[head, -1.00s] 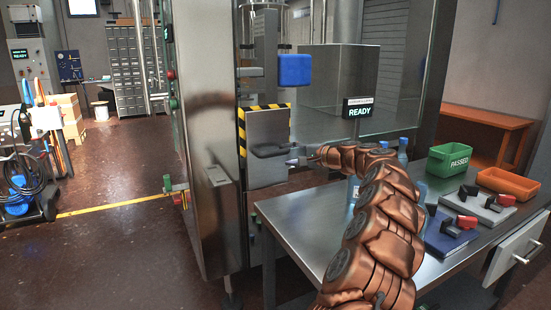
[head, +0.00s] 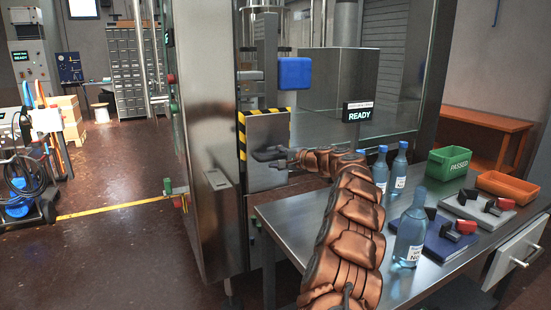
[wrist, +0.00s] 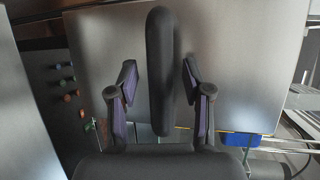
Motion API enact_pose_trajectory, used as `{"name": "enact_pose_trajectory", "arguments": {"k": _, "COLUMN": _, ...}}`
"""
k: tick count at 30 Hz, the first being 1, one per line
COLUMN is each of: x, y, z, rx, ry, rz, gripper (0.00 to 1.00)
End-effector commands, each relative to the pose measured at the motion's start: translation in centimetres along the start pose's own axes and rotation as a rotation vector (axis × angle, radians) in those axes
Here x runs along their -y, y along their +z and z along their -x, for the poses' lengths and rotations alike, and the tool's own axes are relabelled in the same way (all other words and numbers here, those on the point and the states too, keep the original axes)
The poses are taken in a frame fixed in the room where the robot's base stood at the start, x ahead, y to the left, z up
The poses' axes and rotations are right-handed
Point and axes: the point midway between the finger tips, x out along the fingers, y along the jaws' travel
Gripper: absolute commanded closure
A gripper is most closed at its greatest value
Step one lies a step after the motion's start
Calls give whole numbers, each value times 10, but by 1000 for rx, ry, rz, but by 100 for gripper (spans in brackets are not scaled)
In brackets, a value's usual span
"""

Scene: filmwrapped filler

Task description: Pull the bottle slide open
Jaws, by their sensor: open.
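The bottle slide is a flat metal front plate (head: 267,128) with yellow-black striped edging on the machine in the head view. It fills much of the wrist view (wrist: 230,70). Its dark, rounded bar handle (wrist: 160,65) stands upright in the wrist picture. My gripper (wrist: 159,70) is open, with one finger on each side of the handle and a small visible gap on both sides. In the head view my gripper (head: 272,156) is at the plate's lower part, where gripper and handle are hard to tell apart. The slide appears flush with the machine.
A steel table (head: 290,218) stands right of the slide, under my arm. It carries blue bottles (head: 409,232), a green bin (head: 448,162), an orange tray (head: 507,184) and clamp-like items. A blue block (head: 294,71) juts out above the slide. Open floor lies left of the machine.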

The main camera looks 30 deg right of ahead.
Motion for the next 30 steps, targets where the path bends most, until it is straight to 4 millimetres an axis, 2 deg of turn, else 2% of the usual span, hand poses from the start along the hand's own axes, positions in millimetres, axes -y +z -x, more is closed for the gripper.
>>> {"name": "enact_pose_trajectory", "arguments": {"k": 6, "x": 0, "y": 0, "z": 0, "rx": 0, "ry": -1, "rz": 0, "gripper": 53}}
{"name": "enact_pose_trajectory", "arguments": {"k": 20, "x": 0, "y": 0, "z": 1, "rx": -1, "ry": -1, "rz": 0, "gripper": 100}}
{"name": "enact_pose_trajectory", "arguments": {"k": 30, "x": 0, "y": 0, "z": 1, "rx": -1, "ry": 0, "rz": 0, "gripper": 100}}
